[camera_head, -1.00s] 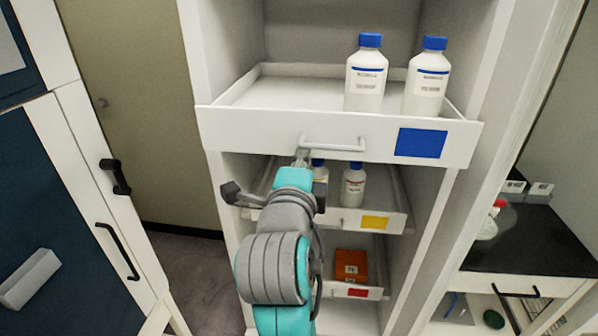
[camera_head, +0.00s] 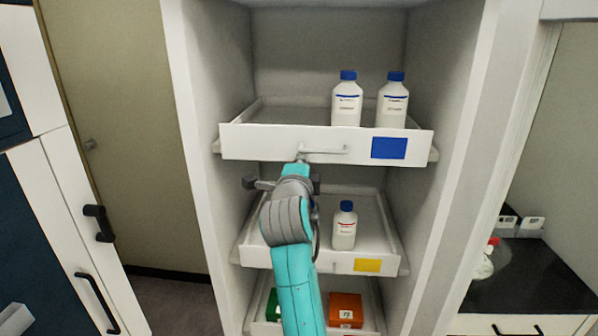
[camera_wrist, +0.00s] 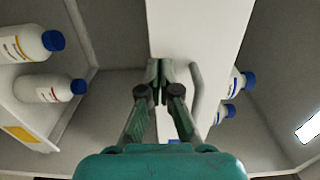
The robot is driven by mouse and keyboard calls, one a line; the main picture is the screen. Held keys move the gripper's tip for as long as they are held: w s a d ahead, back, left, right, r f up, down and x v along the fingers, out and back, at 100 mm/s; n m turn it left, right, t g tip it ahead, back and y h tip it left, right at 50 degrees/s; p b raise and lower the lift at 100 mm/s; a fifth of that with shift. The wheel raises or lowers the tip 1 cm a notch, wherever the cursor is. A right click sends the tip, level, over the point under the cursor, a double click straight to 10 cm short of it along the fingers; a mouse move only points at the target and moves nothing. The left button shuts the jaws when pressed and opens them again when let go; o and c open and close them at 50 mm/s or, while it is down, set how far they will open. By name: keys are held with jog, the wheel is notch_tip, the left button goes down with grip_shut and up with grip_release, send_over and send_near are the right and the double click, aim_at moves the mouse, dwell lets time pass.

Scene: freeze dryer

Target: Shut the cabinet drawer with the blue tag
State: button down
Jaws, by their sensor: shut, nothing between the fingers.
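The top drawer (camera_head: 260,141) of the white cabinet has a blue tag (camera_head: 389,148) and a bar handle (camera_head: 323,151). Its front stands out from the back part of the compartment, and two white bottles with blue caps (camera_head: 347,100) stand upright inside. My gripper (camera_head: 300,161) is at the drawer front's lower edge, just left of the handle. In the wrist view my gripper (camera_wrist: 160,68) is shut and empty, its tips at the white drawer front (camera_wrist: 205,35) beside the handle (camera_wrist: 196,88). Whether the tips touch it, I cannot tell.
Below is an open drawer with a yellow tag (camera_head: 367,265) and a bottle (camera_head: 344,226), partly hidden by my arm. A lower drawer holds an orange box (camera_head: 345,309) and a green one. A black counter (camera_head: 525,275) is at right, cabinet doors with black handles (camera_head: 98,222) at left.

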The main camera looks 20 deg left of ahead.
jog(key=shift+x, duration=1.45)
jog(key=shift+r, duration=0.1)
jog(key=shift+w+d+r, duration=0.1)
jog(key=shift+r, duration=0.05)
